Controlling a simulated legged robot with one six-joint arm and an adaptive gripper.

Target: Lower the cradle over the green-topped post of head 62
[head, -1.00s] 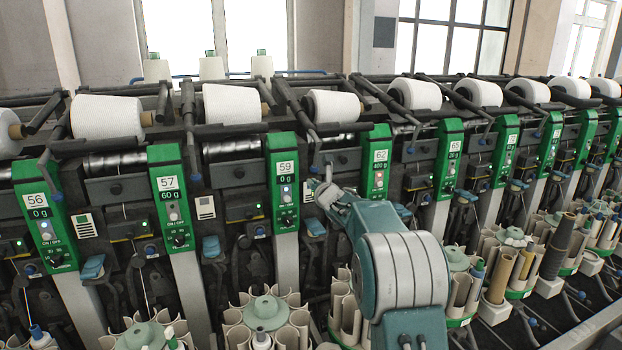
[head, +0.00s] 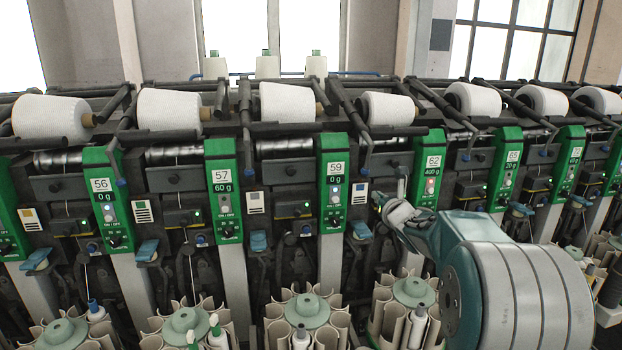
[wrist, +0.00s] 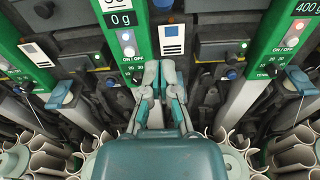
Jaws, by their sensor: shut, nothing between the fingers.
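The green-topped post of head 62 (head: 429,172) stands right of centre in the head view, its panel reading 400 g. Part of that panel shows at the right of the wrist view (wrist: 299,40). Dark cradle arms (head: 440,107) cross above the post, and a white cone (head: 388,109) sits up to its left. I cannot tell whether that cradle is raised or lowered. My gripper (head: 391,190) is shut and empty, low and left of the post, between heads 59 and 62. In the wrist view my fingers (wrist: 160,68) are together below a white label plate. No contact shows.
Post 59 (head: 334,185) is close left of my gripper. A dark lever with a blue tip (head: 364,171) hangs between the two posts. Round bobbin magazines (head: 307,310) line the front below. More posts and cones run along both sides.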

